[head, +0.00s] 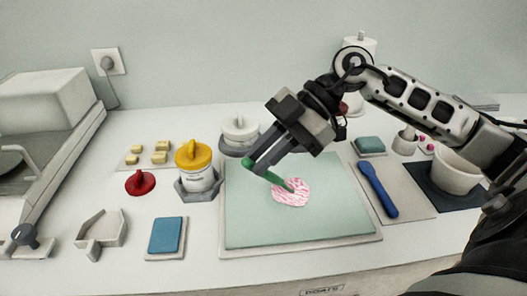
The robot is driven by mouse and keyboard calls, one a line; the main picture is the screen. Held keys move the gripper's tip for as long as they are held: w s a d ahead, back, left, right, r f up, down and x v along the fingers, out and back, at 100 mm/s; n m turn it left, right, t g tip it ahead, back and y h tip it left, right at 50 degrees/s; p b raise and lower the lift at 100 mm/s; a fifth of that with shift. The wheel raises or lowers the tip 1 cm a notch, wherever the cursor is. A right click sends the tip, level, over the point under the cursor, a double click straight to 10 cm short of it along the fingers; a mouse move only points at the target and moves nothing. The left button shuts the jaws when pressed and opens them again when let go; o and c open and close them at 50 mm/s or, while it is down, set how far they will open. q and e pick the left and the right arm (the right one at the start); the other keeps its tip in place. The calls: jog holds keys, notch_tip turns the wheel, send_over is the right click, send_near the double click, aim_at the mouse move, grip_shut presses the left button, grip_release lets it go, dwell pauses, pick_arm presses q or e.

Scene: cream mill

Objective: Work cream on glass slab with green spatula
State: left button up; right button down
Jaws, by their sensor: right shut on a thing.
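The glass slab (300,228) is a pale green sheet in a light frame at the middle of the counter. A round patch of pink and white streaked cream (290,197) lies on it. My right gripper (256,168) is above the slab's upper left part, shut on the green spatula (273,178). The spatula is tilted, and its lower end meets the cream in the picture; the fingers hide part of it. My left gripper is not in view.
A blue spatula (378,190) lies on a pale mat right of the slab. A yellow-lidded jar (198,170), a red lid (140,183) and a blue pad (166,235) are on the left. A white bowl (455,173) stands on a dark mat at right.

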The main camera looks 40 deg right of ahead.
jog(key=shift+f, duration=0.3)
dwell(0.5)
dwell(0.7)
jog(key=shift+w+p, duration=0.1)
jog(key=shift+p, duration=0.3)
jog(key=shift+w+r+p, duration=0.1)
jog(key=shift+w+p, duration=0.5)
jog(key=shift+p, duration=0.2)
jog(key=shift+w+p, duration=0.35)
jog(key=shift+w, duration=0.05)
jog(key=shift+s+b, duration=1.7)
jog(key=shift+s, duration=0.5)
